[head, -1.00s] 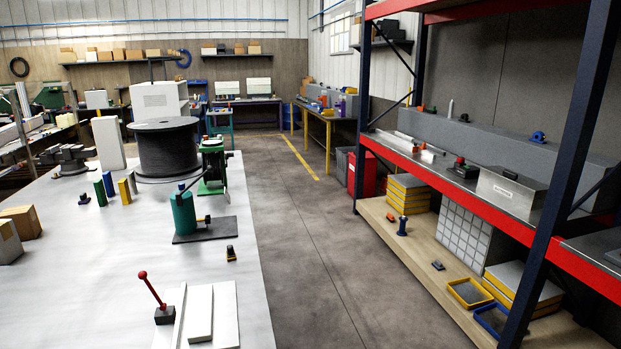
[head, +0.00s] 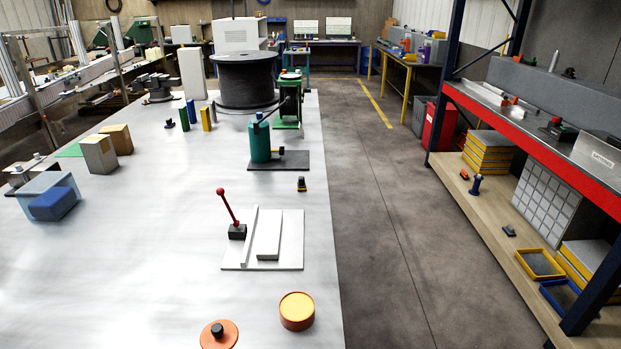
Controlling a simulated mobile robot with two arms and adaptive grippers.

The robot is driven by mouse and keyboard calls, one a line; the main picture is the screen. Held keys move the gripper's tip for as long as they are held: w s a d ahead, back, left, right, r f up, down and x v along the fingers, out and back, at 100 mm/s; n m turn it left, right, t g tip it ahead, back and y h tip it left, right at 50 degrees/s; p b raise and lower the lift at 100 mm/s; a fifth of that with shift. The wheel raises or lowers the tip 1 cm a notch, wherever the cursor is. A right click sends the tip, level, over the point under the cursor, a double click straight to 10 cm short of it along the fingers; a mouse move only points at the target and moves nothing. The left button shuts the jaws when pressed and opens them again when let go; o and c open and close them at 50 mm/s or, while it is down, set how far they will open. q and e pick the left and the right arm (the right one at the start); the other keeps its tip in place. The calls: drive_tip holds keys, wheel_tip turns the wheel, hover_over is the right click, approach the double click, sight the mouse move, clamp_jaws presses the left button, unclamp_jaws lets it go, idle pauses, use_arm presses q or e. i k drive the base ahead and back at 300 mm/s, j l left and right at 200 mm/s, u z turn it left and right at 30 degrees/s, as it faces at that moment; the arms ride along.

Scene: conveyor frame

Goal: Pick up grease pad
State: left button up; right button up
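A round orange tin with a yellow top (head: 297,308) stands near the right edge of the long white table at the bottom of the head view. It may be the grease pad, but I cannot tell for sure. To its left lies an orange disc with a black knob (head: 228,340), partly cut off by the bottom edge. The tin and the disc are apart. Neither of my grippers is in view.
Beyond the tin on the white table (head: 130,270) are a plate fixture with a red-knobbed lever (head: 228,207), a green press (head: 260,140) and a large black spool (head: 244,82). A blue box (head: 54,203) is at left. The table's left foreground is clear. A red-edged rack (head: 510,118) stands right across the aisle.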

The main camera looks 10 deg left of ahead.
sight(301, 186)
drive_tip(key=i+l+z, duration=0.15)
drive_tip(key=l, duration=0.25)
drive_tip(key=i+l+z, duration=0.15)
drive_tip(key=l, duration=0.25)
drive_tip(key=l+z, duration=0.2)
drive_tip(key=l, duration=0.2)
drive_tip(key=i+l+u, duration=0.3)
drive_tip(key=i+l, duration=0.15)
drive_tip(key=i, duration=0.3)
drive_tip(key=i+l+u, duration=0.3)
drive_tip(key=i+l, duration=0.3)
drive_tip(key=i, duration=0.1)
